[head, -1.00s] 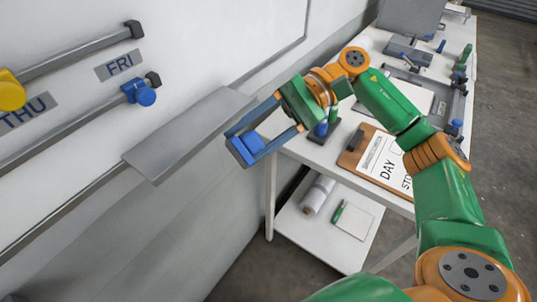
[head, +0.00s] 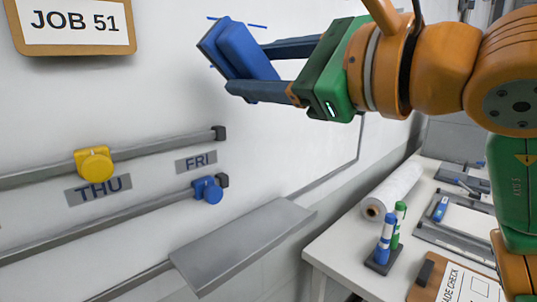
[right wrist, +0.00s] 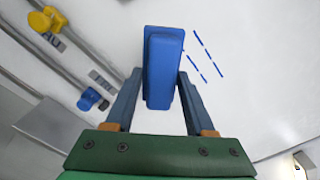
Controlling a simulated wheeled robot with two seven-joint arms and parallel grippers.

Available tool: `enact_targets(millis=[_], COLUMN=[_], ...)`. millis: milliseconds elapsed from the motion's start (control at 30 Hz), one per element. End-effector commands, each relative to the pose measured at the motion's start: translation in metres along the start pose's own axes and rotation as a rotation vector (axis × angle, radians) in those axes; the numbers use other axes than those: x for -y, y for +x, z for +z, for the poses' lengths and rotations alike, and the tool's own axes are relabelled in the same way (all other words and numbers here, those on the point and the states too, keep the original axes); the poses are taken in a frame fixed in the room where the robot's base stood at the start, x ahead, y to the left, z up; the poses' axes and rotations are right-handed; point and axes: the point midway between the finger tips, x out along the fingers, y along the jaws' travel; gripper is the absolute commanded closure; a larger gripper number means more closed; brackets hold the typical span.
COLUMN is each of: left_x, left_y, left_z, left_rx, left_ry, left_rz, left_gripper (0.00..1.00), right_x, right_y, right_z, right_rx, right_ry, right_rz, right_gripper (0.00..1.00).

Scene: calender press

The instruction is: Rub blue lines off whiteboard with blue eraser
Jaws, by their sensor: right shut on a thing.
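My right gripper (head: 252,68) is shut on the blue eraser (head: 243,48) and holds it at a tilt, up by the whiteboard (head: 140,110). The right wrist view also shows the eraser (right wrist: 163,62) between the two fingers. I cannot tell whether its pad touches the board. Short blue lines (head: 258,26) show on the board beside the eraser, partly hidden behind it in the head view. In the right wrist view two broken rows of blue lines (right wrist: 206,47) lie just right of the eraser. My left gripper is not in view.
Rails with a yellow knob (head: 94,164) and a blue knob (head: 208,190) run across the board's lower left. A grey ledge (head: 240,245) juts out below. A white table (head: 335,250) at right holds a paper roll (head: 392,190), markers (head: 387,235) and a clipboard (head: 424,280).

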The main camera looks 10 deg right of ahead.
Motion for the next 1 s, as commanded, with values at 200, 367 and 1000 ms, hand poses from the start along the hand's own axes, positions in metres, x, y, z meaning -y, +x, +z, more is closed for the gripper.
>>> enact_targets(millis=[200,367,1000], left_x=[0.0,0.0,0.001], left_y=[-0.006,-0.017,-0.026], left_z=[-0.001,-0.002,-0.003], left_rx=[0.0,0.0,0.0], left_ry=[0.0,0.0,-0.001], left_rz=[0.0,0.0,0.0], left_gripper=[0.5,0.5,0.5], right_x=[0.007,0.008,0.006], right_y=[0.009,0.032,0.056], right_z=[0.012,0.013,0.01], right_rx=[0.005,0.005,0.006], right_ry=[0.002,0.002,0.0], right_rz=[-0.003,-0.001,-0.004], right_gripper=[0.9,0.9,0.9])
